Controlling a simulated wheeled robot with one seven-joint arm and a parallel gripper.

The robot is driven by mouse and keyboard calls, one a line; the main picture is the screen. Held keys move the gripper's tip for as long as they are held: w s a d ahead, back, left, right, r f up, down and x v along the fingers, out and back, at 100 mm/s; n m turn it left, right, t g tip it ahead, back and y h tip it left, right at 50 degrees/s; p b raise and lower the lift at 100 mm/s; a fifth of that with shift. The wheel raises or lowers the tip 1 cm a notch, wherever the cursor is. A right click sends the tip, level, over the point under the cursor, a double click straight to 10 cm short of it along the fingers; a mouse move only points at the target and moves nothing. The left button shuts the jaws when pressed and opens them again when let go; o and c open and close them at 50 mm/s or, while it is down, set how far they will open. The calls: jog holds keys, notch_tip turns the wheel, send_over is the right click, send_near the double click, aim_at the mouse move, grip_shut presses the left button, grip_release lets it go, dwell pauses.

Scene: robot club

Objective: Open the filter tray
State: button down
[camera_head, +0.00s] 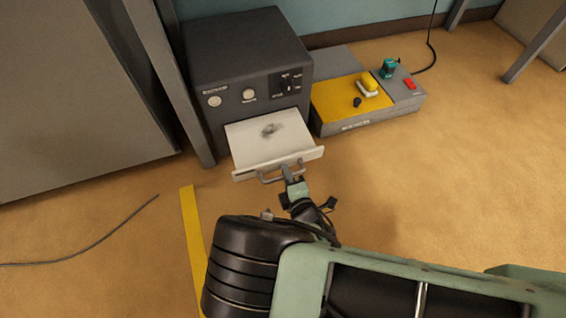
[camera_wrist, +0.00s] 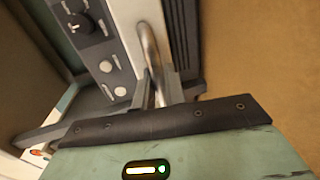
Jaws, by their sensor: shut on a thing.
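The filter tray (camera_head: 262,141) is a pale, flat drawer with a dark smudge on its floor. It sticks out of the front of a dark grey box unit (camera_head: 247,58) that stands on the floor. A curved metal handle (camera_head: 270,178) is fixed to the tray's front. My gripper (camera_head: 291,178) is shut on this handle at its right part. In the wrist view the handle (camera_wrist: 148,45) runs down between the fingers of my gripper (camera_wrist: 157,88). The tray's pale front (camera_wrist: 128,22) shows beside it. The fingertips are partly hidden by the handle.
To the right of the unit lies a low grey and yellow station (camera_head: 345,102) with a yellow block, a teal part and a red switch. A grey post (camera_head: 180,85) stands close on the left. A yellow strip (camera_head: 191,225) and a cable (camera_head: 95,244) lie on the floor. The floor at right is clear.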

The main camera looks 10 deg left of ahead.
jog(key=shift+f+v, duration=0.25)
jog(key=shift+v, duration=0.85)
jog(key=c, duration=1.6)
grip_release()
jog(key=shift+o, duration=0.2)
